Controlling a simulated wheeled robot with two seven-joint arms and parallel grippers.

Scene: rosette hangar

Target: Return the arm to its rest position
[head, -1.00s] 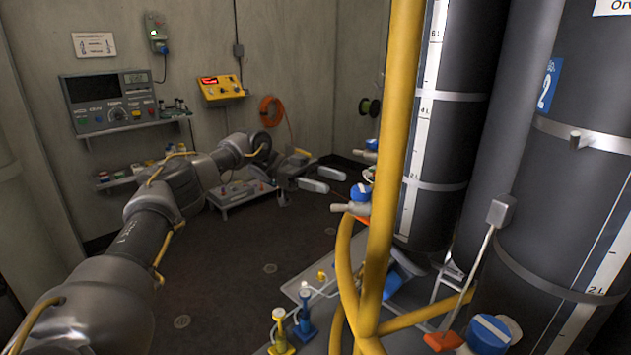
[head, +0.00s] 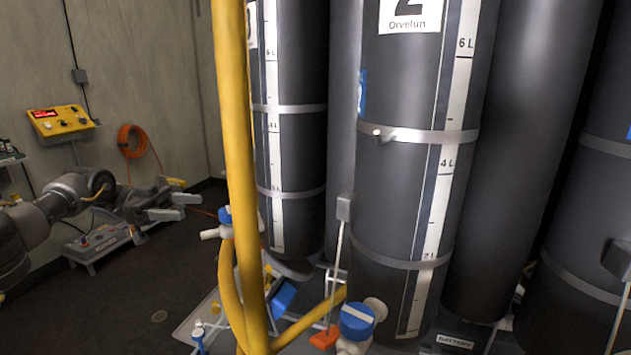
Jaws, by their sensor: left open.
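My left arm comes in from the left edge in the head view. Its gripper (head: 180,207) is open and empty, with its two pale fingers apart. It hangs in front of the back wall, to the left of the yellow post, and touches nothing that I can see. My right gripper is not in view.
A yellow post (head: 235,130) stands just right of the gripper. Tall dark cylinders (head: 405,180) with litre scales fill the right side. Blue-handled valves (head: 357,320) sit low in front. A yellow control box (head: 60,121) and an orange hose coil (head: 131,141) are on the wall.

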